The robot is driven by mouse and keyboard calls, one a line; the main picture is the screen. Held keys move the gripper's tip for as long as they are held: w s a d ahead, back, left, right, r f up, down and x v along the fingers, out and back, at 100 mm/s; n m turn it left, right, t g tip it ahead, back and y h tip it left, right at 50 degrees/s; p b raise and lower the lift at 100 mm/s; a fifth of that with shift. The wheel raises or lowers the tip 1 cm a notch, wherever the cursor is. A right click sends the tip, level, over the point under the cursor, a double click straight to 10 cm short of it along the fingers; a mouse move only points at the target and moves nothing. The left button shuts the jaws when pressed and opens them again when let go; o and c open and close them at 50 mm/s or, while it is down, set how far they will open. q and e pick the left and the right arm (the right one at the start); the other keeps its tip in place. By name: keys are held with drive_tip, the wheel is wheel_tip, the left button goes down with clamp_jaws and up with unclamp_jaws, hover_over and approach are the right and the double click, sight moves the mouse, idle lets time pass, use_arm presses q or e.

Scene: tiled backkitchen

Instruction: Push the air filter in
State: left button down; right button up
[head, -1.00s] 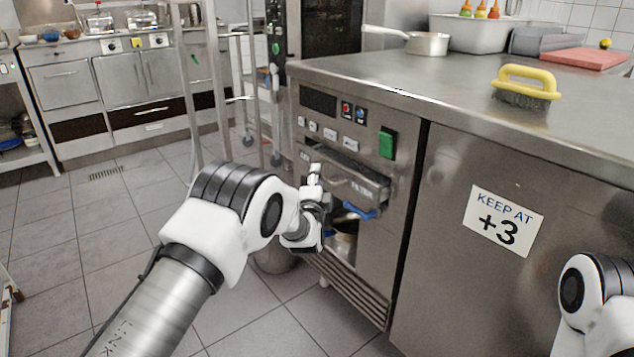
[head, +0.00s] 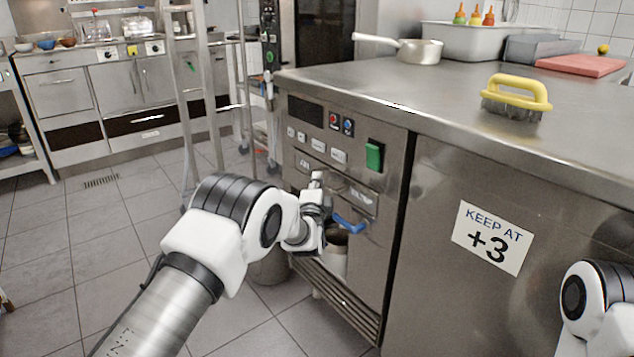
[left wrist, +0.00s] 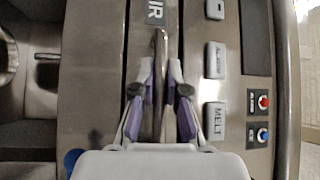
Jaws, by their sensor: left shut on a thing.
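The air filter (head: 362,196) is a wide, low metal drawer front in the machine's control panel, below the buttons. Its front looks close to flush with the panel; a small gap cannot be ruled out. My left gripper (head: 317,190) is at the front of it and hides its left part. In the left wrist view, the gripper's two fingers (left wrist: 160,88) are closed on the filter's thin upright-looking handle (left wrist: 160,60), beside the label reading "AIR". My right gripper is out of view; only part of the right arm shows at the lower right.
A blue lever (head: 350,223) sticks out just below the filter, close to my left gripper. Beneath it is an open recess with a container (head: 335,248). A green switch (head: 374,156) is above right. The counter (head: 390,88) overhangs the panel. The floor at left is clear.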

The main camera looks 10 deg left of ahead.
use_arm(q)
drive_tip(key=shift+w+d+r, duration=0.1)
drive_tip(key=c, duration=1.2)
unclamp_jaws()
drive_tip(key=s+d+f, duration=0.1)
drive_tip(key=s, duration=1.1)
drive_tip(key=shift+d+f, duration=0.3)
drive_tip(key=shift+f, duration=0.1)
drive_tip(key=shift+w, duration=0.1)
